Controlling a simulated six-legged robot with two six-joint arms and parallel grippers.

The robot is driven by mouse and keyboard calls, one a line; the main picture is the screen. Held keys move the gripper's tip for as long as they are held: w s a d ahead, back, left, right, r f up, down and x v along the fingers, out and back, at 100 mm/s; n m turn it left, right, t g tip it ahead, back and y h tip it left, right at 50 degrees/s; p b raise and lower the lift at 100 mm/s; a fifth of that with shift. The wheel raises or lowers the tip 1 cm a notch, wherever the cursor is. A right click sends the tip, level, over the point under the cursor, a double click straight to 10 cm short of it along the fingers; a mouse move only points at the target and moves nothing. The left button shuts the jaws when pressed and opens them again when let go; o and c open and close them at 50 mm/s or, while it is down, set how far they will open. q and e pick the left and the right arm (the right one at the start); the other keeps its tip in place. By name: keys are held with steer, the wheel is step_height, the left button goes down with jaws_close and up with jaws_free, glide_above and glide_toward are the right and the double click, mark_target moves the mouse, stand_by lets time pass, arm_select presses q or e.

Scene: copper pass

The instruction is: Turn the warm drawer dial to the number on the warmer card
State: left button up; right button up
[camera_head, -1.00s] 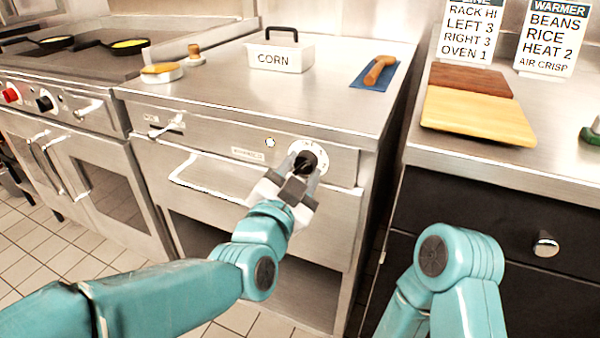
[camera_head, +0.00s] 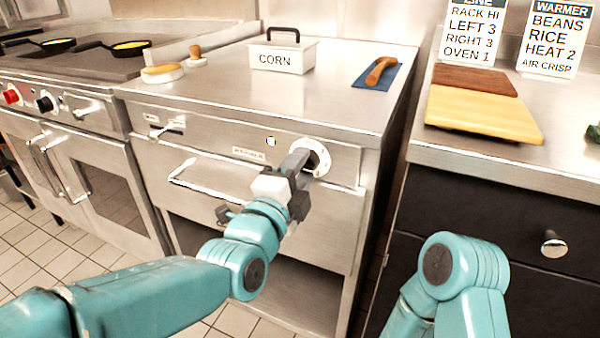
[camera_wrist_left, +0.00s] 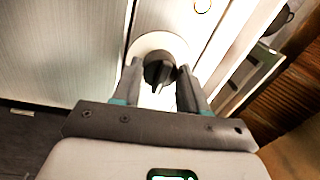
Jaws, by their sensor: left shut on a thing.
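The warmer card (camera_head: 556,40) stands at the back right and reads BEANS, RICE, HEAT 2, AIR CRISP. The warm drawer dial (camera_head: 322,155) has a pale round face on the steel front panel. In the head view my left gripper (camera_head: 306,161) covers most of it. In the left wrist view the dark dial knob (camera_wrist_left: 159,69) sits between the two fingers of my left gripper (camera_wrist_left: 158,80), which is shut on it. The dial's numbers are hidden or too small to read now. My right arm shows at lower right, but its gripper is out of view.
Below the dial are the drawer handle (camera_head: 205,182) and an open shelf. On the counter above stand a CORN bin (camera_head: 282,57) and a blue cloth (camera_head: 362,76) with a wooden-handled tool. Cutting boards (camera_head: 483,115) lie on the right counter.

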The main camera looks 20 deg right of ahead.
arm_select(q)
steer(key=shift+m, duration=0.7)
steer(key=o, duration=1.1)
steer(key=shift+c, duration=0.2)
steer(key=p+v, duration=0.1)
steer(key=v, duration=1.5)
steer(key=shift+p, duration=0.3)
steer(key=shift+a, duration=0.2)
